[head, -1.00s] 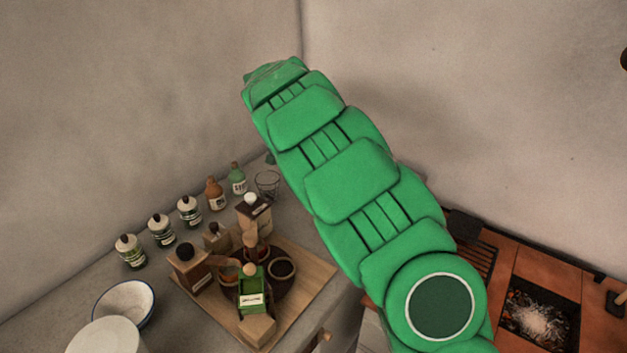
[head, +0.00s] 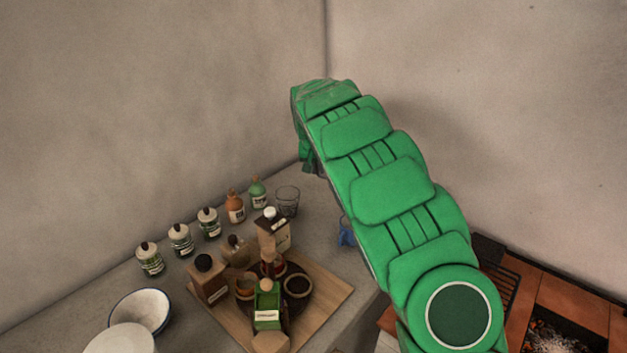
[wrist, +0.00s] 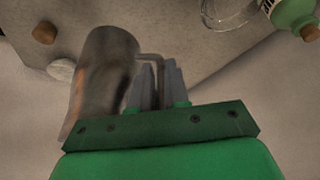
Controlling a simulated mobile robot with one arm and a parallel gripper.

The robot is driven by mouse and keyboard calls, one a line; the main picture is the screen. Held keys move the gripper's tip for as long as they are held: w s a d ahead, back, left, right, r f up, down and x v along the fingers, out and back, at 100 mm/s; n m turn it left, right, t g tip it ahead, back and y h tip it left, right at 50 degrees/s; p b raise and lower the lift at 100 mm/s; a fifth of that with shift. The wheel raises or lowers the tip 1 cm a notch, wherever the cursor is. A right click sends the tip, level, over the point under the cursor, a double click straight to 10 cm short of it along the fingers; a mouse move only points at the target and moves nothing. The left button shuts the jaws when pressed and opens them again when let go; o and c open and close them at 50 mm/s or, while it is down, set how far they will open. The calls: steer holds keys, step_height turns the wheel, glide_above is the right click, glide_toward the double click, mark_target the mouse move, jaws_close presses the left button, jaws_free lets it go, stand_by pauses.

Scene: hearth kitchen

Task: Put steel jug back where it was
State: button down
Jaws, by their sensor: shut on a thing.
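The steel jug (wrist: 100,72) shows in the wrist view as a grey metal vessel on the left, tilted in the picture. My gripper (wrist: 160,72) is shut on its thin handle (wrist: 150,62), with the jug's body to the left of the fingers. Whether the jug touches the counter cannot be told. In the head view my green arm reaches up and left towards the room corner. The jug and my fingertips are hidden behind it there.
The grey counter (head: 318,220) carries a wooden board (head: 325,297) crowded with jars and a carton (head: 273,232). Several bottles (head: 235,207) line the wall, with a glass (head: 287,200) at their end. A bowl (head: 140,312) stands left. A small blue thing (head: 346,232) shows beside my arm.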

steer(key=w+f, duration=0.7)
steer(key=w, duration=0.2)
steer(key=shift+a, duration=0.4)
steer(key=shift+f, duration=0.1)
steer(key=shift+w+f, duration=0.2)
steer(key=shift+f, duration=1.65)
steer(key=shift+f, duration=0.1)
steer(key=c, duration=1.1)
jaws_free()
